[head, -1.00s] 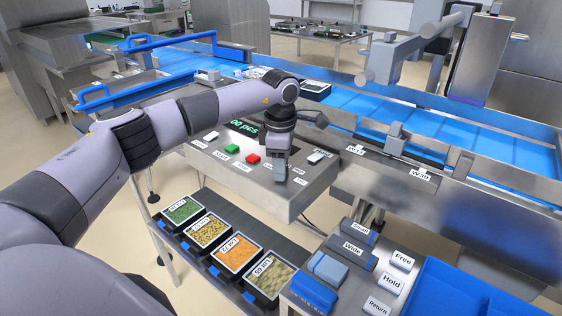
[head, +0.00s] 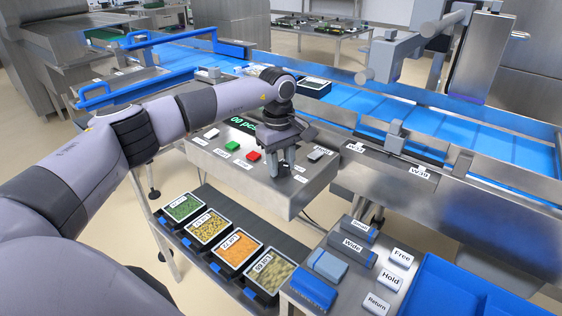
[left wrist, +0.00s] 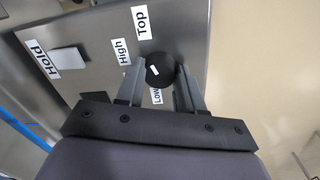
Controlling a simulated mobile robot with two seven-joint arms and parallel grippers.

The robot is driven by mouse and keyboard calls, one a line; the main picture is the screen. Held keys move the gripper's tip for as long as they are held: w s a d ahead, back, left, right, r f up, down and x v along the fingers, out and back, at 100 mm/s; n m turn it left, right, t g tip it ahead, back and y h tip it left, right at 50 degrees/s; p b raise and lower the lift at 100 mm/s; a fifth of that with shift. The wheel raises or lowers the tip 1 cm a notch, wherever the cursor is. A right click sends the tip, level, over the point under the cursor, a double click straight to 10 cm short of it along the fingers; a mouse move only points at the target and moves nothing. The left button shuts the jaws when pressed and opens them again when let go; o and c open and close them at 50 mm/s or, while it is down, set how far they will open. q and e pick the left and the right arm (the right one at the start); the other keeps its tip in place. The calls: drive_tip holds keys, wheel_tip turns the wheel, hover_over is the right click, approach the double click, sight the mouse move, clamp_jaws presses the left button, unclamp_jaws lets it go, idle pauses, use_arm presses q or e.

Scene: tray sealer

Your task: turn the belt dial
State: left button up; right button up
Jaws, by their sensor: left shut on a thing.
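The belt dial (left wrist: 160,69) is a round black knob with a white mark, on the sloped metal control panel (head: 228,167). In the left wrist view the labels Low, High and Top stand around it, and its white mark points toward the Low side. My left gripper (left wrist: 158,72) has one finger on each side of the dial and is shut on it. In the head view the left gripper (head: 284,172) reaches down to the panel's right part and mostly hides the dial. My right gripper is not in view.
A green button (head: 232,146), a red button (head: 254,156) and a white Hold switch (left wrist: 69,59) are on the same panel. Food trays (head: 239,251) stand on a shelf below. The blue conveyor belt (head: 430,124) runs behind.

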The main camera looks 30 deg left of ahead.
sight(280, 166)
use_arm(q)
drive_tip(key=shift+m, duration=0.6)
drive_tip(key=o, duration=1)
drive_tip(key=shift+o, duration=0.2)
drive_tip(key=shift+r, duration=0.1)
wheel_tip(280, 166, up, 7)
drive_tip(key=shift+s+r+b, duration=0.1)
drive_tip(key=shift+s+b, duration=0.05)
drive_tip(key=shift+b, duration=0.2)
